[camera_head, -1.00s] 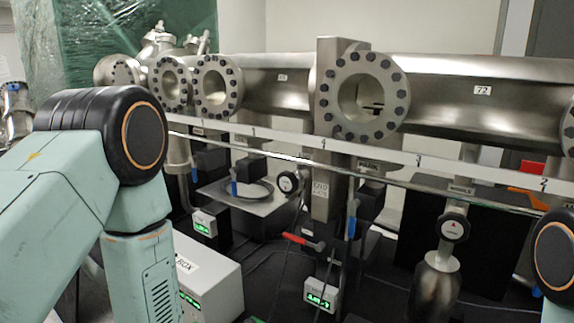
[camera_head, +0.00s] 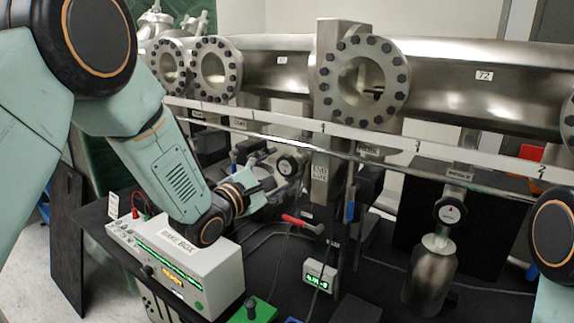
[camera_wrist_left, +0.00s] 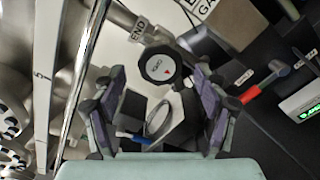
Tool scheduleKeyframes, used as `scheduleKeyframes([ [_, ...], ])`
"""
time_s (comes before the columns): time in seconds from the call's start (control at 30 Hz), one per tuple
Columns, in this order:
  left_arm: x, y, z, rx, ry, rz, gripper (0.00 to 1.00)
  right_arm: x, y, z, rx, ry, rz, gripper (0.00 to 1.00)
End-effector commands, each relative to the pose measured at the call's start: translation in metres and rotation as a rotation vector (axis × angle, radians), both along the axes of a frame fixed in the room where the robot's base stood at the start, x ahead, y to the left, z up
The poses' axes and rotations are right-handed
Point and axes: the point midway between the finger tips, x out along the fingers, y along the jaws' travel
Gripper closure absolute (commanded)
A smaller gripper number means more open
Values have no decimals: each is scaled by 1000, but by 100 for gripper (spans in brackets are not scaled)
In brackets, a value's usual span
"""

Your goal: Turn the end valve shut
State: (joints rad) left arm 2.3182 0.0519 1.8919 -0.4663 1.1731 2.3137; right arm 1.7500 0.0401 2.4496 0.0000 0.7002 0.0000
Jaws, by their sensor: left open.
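The end valve shows as a round black knob (camera_head: 288,165) with a pale face, below the beam and left of the post with the end gate label (camera_head: 320,172). My left gripper (camera_head: 271,169) is just left of the knob in the head view. In the left wrist view the open gripper (camera_wrist_left: 158,73) has one finger on each side of the knob in the picture. Contact and depth cannot be told. My right gripper is out of view.
A bake box (camera_head: 195,265) stands under my left forearm. A long rail (camera_head: 400,150) runs above the knob. A red-handled lever (camera_head: 302,223) is below it, also seen in the left wrist view (camera_wrist_left: 262,88). Another knob (camera_head: 450,209) is farther right.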

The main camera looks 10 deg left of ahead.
Motion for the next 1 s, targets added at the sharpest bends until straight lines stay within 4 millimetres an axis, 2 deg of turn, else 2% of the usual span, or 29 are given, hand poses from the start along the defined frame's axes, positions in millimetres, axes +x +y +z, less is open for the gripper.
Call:
scheduleKeyframes([
  [0.1,16,-7,0,1,0,-1,27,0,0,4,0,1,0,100],
  [0.3,32,-14,0,2,1,-1,27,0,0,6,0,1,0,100],
  [0.67,36,-15,-1,1,2,1,27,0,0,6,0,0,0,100],
  [1.0,36,-15,-1,1,2,1,55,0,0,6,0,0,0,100],
])
